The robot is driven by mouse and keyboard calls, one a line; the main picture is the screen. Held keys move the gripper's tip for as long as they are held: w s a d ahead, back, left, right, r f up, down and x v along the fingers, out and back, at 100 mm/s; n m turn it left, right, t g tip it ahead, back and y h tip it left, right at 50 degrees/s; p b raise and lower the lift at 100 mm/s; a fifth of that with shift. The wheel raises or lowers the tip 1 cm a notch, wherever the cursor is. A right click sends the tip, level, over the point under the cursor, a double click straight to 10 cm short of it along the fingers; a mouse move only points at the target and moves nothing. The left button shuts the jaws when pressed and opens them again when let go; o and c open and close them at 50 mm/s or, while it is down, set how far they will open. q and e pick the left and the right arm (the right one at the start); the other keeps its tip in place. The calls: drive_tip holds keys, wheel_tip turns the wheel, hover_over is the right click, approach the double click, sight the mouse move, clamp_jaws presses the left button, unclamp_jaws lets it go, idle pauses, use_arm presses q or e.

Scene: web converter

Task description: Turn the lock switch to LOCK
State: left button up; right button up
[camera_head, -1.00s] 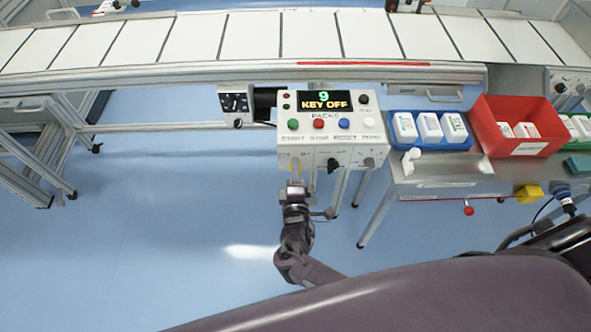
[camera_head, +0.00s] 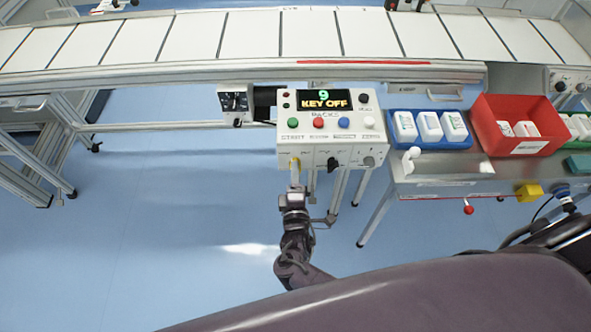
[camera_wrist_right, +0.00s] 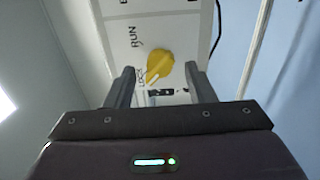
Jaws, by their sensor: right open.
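The lock switch is a yellow rotary knob (camera_wrist_right: 159,66) on the lower left front of the white control box (camera_head: 347,153). It shows small in the head view (camera_head: 295,163). In the wrist view the labels RUN and LOCK stand left of the knob, and a white mark on its lower left edge lies near LOCK. My right gripper (camera_head: 295,179) is in front of the box, below the switch in the head view. In the wrist view its open fingers (camera_wrist_right: 159,82) stand to either side of the knob with nothing held. My left gripper is out of view.
The box display (camera_head: 325,100) reads "9 KEY OFF". A black knob (camera_head: 332,164) sits right of the switch. A conveyor (camera_head: 250,35) runs behind. At right, a bench (camera_head: 440,180) holds a blue tray (camera_head: 430,145) and a red bin (camera_head: 520,147).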

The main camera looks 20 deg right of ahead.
drive_tip(key=v, duration=0.5)
drive_tip(key=shift+s+a, duration=0.1)
drive_tip(key=shift+s, duration=0.3)
drive_tip(key=s+d+f+m+g+y, duration=0.1)
drive_tip(key=s+d+f+m+g, duration=0.15)
drive_tip(key=f, duration=0.45)
drive_tip(key=s+d+f+m+g+y, duration=0.1)
drive_tip(key=s+f+g, duration=0.1)
drive_tip(key=s+f, duration=0.35)
drive_tip(key=s+d+f+m+g+y, duration=0.1)
drive_tip(key=d+f+g, duration=0.15)
drive_tip(key=f, duration=0.55)
drive_tip(key=s+d+f+m+g+y, duration=0.1)
drive_tip(key=s+f+m+g, duration=0.3)
drive_tip(key=s, duration=0.8)
drive_tip(key=s+d+f+m+g+y, duration=0.1)
drive_tip(key=s+d+f+m+g, duration=0.2)
drive_tip(key=s+f, duration=0.6)
drive_tip(key=s+m+g, duration=0.1)
drive_tip(key=s+g, duration=0.1)
drive_tip(key=s, duration=0.2)
drive_tip(key=shift+d+f, duration=0.25)
drive_tip(key=shift+f, duration=0.05)
